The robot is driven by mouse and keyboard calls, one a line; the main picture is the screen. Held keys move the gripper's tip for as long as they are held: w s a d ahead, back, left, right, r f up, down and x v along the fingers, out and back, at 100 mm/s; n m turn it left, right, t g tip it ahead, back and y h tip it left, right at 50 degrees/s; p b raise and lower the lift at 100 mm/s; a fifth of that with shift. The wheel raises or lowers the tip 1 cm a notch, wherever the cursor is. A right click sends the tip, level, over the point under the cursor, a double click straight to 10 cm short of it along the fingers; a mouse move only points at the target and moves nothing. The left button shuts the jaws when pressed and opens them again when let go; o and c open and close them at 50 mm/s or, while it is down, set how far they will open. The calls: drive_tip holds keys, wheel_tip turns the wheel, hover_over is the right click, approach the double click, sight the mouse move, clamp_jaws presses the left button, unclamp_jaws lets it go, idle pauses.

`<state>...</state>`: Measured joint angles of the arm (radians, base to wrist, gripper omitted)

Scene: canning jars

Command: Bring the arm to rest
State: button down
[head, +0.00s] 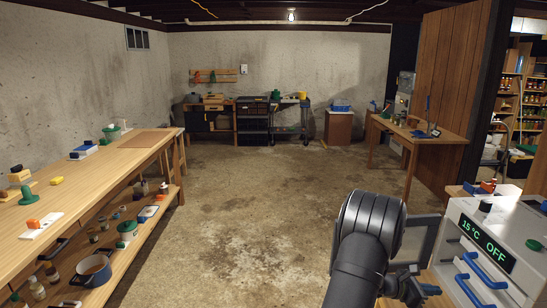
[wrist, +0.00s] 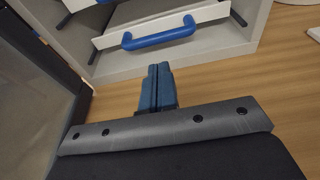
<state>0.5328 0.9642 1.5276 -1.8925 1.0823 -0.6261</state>
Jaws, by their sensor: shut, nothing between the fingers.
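My gripper (wrist: 158,72) shows in the wrist view with its two blue-grey fingers together and nothing between them. It is above a wooden surface (wrist: 235,80), in front of a white cabinet with a drawer that has a blue handle (wrist: 160,33). In the head view my dark arm reaches up from the bottom edge, and my gripper (head: 430,290) shows small at the lower right, left of the white cabinet (head: 458,238). Its fingers are hard to make out there.
The cabinet's display (head: 484,242) reads 15 °C and OFF. A dark-framed panel (head: 418,238) stands close beside my arm. A long wooden bench (head: 90,185) with small items runs along the left. A wooden table (head: 425,135) stands farther back right. The middle floor is clear.

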sight(467, 293)
drive_tip(key=x, duration=0.8)
drive_tip(key=shift+d+f, duration=0.15)
drive_tip(key=shift+d, duration=0.55)
drive_tip(key=f+v, duration=0.2)
drive_tip(key=v, duration=1.6)
drive_tip(key=a+f+v, duration=0.1)
drive_tip(key=f+v, duration=0.2)
drive_tip(key=v, duration=1.5)
drive_tip(key=shift+w+a, duration=0.2)
drive_tip(key=shift+a, duration=0.05)
